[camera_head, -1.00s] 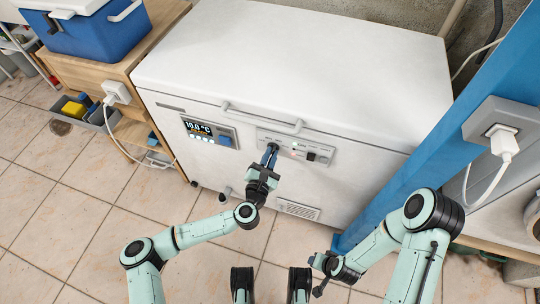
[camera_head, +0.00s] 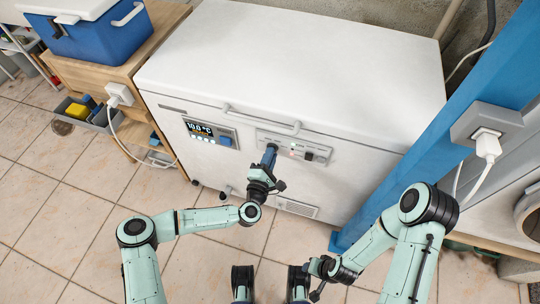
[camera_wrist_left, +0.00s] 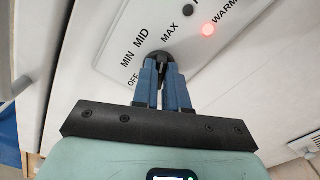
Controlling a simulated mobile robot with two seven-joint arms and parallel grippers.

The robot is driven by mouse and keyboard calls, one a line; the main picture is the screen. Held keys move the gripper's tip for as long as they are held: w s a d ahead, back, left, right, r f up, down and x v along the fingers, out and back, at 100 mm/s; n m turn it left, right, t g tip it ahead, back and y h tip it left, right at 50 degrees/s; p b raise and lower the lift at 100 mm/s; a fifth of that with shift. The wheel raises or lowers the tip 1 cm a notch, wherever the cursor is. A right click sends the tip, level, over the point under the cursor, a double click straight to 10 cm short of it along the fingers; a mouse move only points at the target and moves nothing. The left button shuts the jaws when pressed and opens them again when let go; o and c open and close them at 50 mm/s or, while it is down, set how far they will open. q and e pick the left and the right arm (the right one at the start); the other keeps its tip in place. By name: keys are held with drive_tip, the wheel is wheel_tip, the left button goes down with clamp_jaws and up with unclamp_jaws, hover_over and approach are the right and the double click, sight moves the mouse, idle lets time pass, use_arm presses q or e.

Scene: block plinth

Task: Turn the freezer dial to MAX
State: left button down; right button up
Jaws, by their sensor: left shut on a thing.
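The freezer dial (camera_wrist_left: 165,55) is a small dark knob on a pale control panel (camera_wrist_left: 205,58) in the left wrist view, with OFF, MIN, MID and MAX printed around it. My left gripper (camera_wrist_left: 163,72) is shut on the dial, its blue fingers on either side. Which label the dial points at is hard to tell, as the fingers hide part of it. In the head view my left gripper (camera_head: 270,150) reaches the front panel of the white chest freezer (camera_head: 290,65). My right gripper (camera_head: 317,280) hangs low in front, away from the freezer; its jaws are unclear.
A display (camera_head: 200,129) reading about 10.0 °C is left of the dial, below the lid handle (camera_head: 262,120). A red light (camera_wrist_left: 208,30) glows by WARM. A blue post (camera_head: 440,140) stands at right, a wooden shelf with a blue cooler (camera_head: 110,35) at left.

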use_arm(q)
drive_tip(key=shift+a+m, duration=0.1)
drive_tip(key=shift+m, duration=0.3)
use_arm(e)
drive_tip(key=shift+s+a+r, duration=0.1)
drive_tip(key=shift+s, duration=0.1)
use_arm(q)
drive_tip(key=c, duration=1.2)
unclamp_jaws()
drive_tip(key=shift+o, duration=0.2)
drive_tip(key=p+v, duration=0.1)
drive_tip(key=v, duration=1.2)
drive_tip(key=shift+s+p, duration=0.2)
drive_tip(key=shift+p, duration=0.2)
use_arm(e)
drive_tip(key=shift+s+a+r+g+y, duration=0.2)
drive_tip(key=shift+s+a+r, duration=0.1)
drive_tip(key=shift+s+r, duration=0.3)
drive_tip(key=shift+s+a+r+g+y, duration=0.1)
drive_tip(key=shift+s+a+r+g, duration=0.15)
drive_tip(key=shift+s+r, duration=0.3)
use_arm(q)
drive_tip(key=shift+r, duration=0.15)
use_arm(e)
drive_tip(key=shift+s, duration=0.1)
